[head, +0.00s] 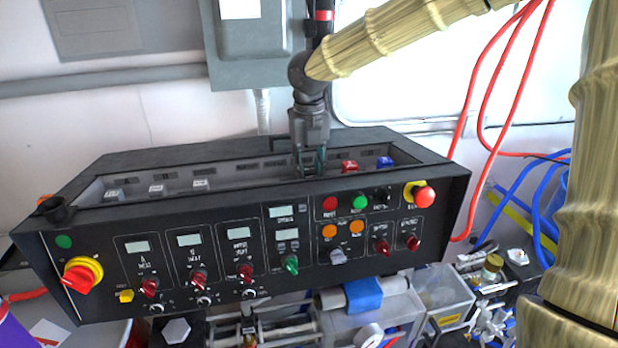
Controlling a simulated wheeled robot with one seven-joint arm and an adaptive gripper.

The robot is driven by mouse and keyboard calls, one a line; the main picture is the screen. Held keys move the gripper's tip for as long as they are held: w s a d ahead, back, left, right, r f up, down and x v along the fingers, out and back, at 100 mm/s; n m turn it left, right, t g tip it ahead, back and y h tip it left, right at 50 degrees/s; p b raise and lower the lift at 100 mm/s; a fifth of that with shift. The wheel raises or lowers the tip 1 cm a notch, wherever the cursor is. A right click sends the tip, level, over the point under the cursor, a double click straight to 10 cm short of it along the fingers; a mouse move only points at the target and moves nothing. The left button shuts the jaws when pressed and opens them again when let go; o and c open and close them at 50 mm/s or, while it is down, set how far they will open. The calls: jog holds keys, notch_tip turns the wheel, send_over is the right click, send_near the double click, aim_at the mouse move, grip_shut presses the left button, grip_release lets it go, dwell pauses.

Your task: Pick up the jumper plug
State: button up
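My gripper (310,168) points straight down into the long recess along the top of the black console (110,215). Its two dark fingers stand apart with a gap between them. The tips are low, close behind the recess's front rim, and I cannot make out anything held between them. A red block-like piece (349,167) and a blue one (385,162) sit in the recess just right of the fingers. Several pale pieces (157,188) sit in its left part. I cannot tell which piece, if any, is the jumper plug; it may be hidden by the fingers or rim.
The console's sloped front carries knobs, small displays and a red mushroom button (424,197). A grey cabinet (248,75) is on the wall behind my gripper. Red cables (482,100) hang at right. Pipes and a gauge (370,336) lie below the console.

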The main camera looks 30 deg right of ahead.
aim_at(310, 168)
jog(key=c, duration=0.4)
jog(key=shift+r, duration=0.1)
notch_tip(310, 168, up, 15)
jog(key=p, duration=0.1)
dwell(0.6)
